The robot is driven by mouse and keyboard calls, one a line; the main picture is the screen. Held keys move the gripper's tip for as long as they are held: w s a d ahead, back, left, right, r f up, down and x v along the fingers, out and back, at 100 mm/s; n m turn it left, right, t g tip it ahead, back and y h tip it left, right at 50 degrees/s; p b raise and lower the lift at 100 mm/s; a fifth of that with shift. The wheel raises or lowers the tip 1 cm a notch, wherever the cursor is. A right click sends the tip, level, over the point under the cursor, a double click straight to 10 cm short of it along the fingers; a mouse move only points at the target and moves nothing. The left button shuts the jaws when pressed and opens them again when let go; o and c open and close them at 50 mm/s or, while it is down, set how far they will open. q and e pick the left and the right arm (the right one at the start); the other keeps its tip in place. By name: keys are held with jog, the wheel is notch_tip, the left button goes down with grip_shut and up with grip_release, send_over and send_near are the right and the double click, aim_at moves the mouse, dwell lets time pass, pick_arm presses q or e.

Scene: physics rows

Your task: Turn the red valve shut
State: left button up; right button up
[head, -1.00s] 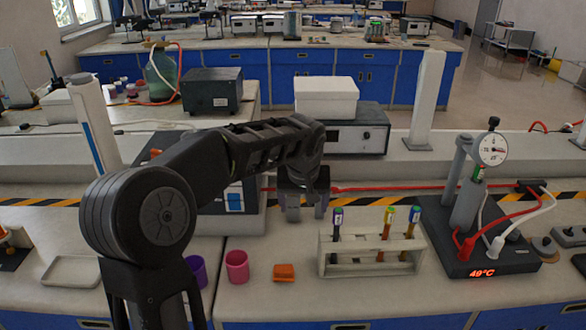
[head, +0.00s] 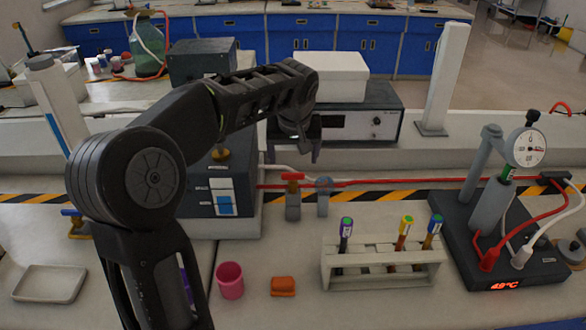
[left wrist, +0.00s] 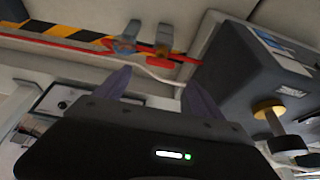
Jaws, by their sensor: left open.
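The red valve (head: 292,178) has a red crossbar handle on a grey body and stands on the bench behind the test tube rack. A valve with a blue-grey handle (head: 323,184) stands just right of it. My left gripper (head: 303,152) is open and empty, above and behind the red valve and apart from it. In the left wrist view, the open fingers (left wrist: 158,88) show with nothing between them. The red valve (left wrist: 164,40) and the blue-grey valve (left wrist: 125,46) show beyond them. My right gripper is not in view.
A white rack (head: 382,267) with several tubes stands in front. A pink cup (head: 230,281) and an orange block (head: 283,286) are left of it. A dark box (head: 222,190) stands left of the valve. A heater with a gauge (head: 510,270) is at right.

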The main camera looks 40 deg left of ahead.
aim_at(293, 173)
pick_arm(q)
jog(key=shift+p+x, duration=0.55)
jog(key=shift+x, duration=3.45)
jog(key=c, duration=1.4)
